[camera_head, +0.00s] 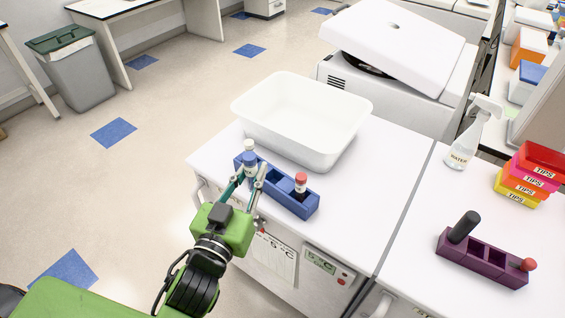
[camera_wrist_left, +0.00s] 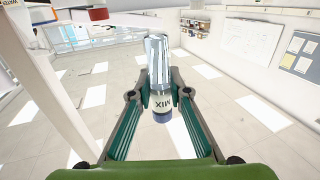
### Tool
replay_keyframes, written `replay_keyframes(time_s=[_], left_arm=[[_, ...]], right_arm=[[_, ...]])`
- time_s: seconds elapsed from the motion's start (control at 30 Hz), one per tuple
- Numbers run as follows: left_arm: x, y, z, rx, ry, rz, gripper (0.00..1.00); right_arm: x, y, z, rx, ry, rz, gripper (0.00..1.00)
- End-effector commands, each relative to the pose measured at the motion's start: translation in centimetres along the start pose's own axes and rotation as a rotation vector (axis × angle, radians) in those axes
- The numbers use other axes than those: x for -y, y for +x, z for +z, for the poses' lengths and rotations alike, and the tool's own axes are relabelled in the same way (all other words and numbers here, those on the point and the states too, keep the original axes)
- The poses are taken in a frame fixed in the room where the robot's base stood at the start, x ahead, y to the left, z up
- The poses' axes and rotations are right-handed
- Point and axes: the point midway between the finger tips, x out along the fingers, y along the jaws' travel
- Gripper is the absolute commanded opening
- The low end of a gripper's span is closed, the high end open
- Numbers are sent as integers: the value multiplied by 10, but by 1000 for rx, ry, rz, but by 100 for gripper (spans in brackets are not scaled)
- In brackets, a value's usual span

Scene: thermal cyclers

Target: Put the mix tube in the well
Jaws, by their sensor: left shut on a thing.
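The mix tube (camera_wrist_left: 161,100), marked "MIX" with a dark blue end, is between the green fingers of my left gripper (camera_wrist_left: 158,96) in the left wrist view. In the head view my left gripper (camera_head: 250,175) is shut on this tube (camera_head: 250,160), at the left end of the blue rack (camera_head: 290,197). A white top shows above the fingers. The fingers hide part of the tube and the rack end, so I cannot tell whether the tube is inside a well. A red-capped tube (camera_head: 301,181) stands toward the rack's right end. Empty wells show between them.
A white tub (camera_head: 302,115) stands just behind the rack. A purple rack (camera_head: 483,258) with a dark object and a red-topped one is at right. A water spray bottle (camera_head: 463,145), tip boxes (camera_head: 527,177) and a white lidded machine (camera_head: 395,60) stand further back.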

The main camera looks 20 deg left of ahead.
Motion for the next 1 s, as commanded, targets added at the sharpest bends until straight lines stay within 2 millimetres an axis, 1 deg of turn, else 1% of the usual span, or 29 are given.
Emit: replay_keyframes(time_s=[0.1,0.2,0.3,0.4,0.5,0.63,0.9,0.97,1.0], left_arm=[[-10,29,8,-9,-1,61,0],[-15,55,16,-9,0,107,0],[-15,80,21,-6,2,139,0],[-11,100,24,-1,7,159,0],[-7,113,25,2,9,168,0],[-4,121,26,5,9,172,0],[-4,121,26,6,8,172,0],[-4,121,29,7,7,172,0],[-4,121,34,9,7,170,0]], right_arm=[[0,0,0,0,0,0,40],[0,0,0,0,0,0,40],[0,0,0,0,0,0,40],[0,0,0,0,0,0,40],[0,0,0,0,0,0,40],[0,0,0,0,0,0,40],[0,0,0,0,0,0,40],[0,0,0,0,0,0,40],[0,0,0,0,0,0,40]])
